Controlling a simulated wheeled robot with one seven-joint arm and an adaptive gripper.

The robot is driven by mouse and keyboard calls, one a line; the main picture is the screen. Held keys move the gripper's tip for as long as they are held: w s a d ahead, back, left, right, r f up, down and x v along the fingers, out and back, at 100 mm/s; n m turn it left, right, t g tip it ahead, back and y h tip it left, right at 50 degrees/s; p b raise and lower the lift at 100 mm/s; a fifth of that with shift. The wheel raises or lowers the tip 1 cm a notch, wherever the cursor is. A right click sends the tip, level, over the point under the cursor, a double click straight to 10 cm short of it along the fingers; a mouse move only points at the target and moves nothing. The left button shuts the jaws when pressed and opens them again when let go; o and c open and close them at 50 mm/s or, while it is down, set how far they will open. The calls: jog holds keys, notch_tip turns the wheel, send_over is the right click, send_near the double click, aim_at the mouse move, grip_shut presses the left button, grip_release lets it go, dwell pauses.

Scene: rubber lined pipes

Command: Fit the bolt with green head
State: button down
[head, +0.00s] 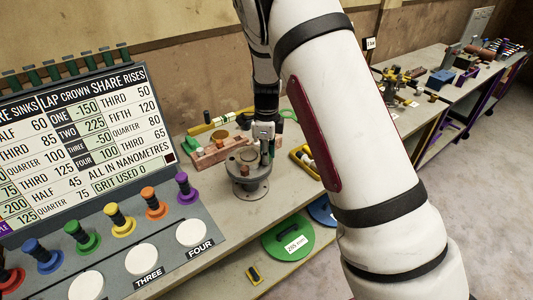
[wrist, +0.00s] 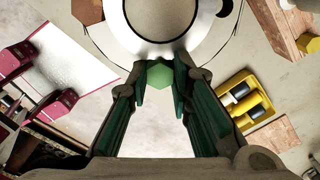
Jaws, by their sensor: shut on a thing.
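In the wrist view, the bolt's green hexagonal head (wrist: 160,74) sits between the fingertips of my gripper (wrist: 160,80). The two green-padded fingers are shut on it, one at each side. The bolt's shank is hidden below the head. The head lies at the near rim of a round, pale metal flanged piece (wrist: 172,42). I cannot tell whether the bolt is in a hole there. In the head view, my gripper (head: 264,140) points down at the grey flanged pipe piece (head: 248,184), which stands upright on the bench. The bolt is not clear in that view.
A display board (head: 80,135) and coloured knobs (head: 120,219) stand at the left. A green disc (head: 285,232) is on a lower shelf.

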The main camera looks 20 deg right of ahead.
jog(key=shift+f, duration=0.4)
jog(key=c, duration=1.4)
grip_release()
jog(key=shift+o, duration=0.2)
jog(key=shift+r+p, duration=0.55)
jog(key=shift+r, duration=3.45)
